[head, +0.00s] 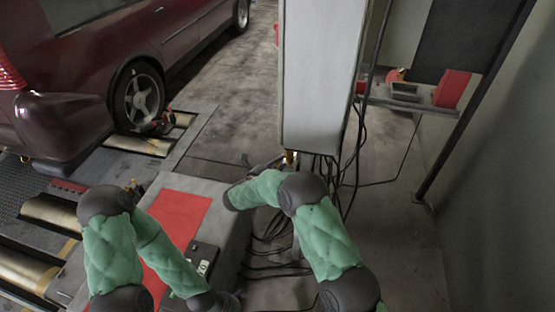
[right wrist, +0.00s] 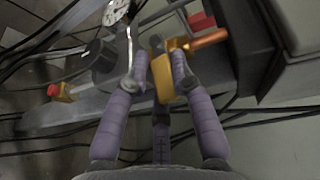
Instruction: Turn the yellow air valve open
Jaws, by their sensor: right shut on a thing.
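In the right wrist view, the yellow air valve (right wrist: 162,78) sits between the purple fingers of my right gripper (right wrist: 158,82). The gripper is shut on its yellow part, with a finger on each side. A copper-coloured pipe end (right wrist: 208,38) and a small red part adjoin it. In the head view, a small yellow-brass bit of the valve (head: 290,157) shows under the cabinet's lower edge. My right gripper (head: 265,164) is mostly hidden there behind my own forearm.
A tall pale cabinet (head: 322,75) stands above the valve. Black cables (head: 335,180) hang below it. A grey box with a red top (head: 175,222) stands left. A dial gauge (right wrist: 115,11) and another yellow fitting with a red cap (right wrist: 58,92) are near. A dark red car (head: 110,60) stands on rollers.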

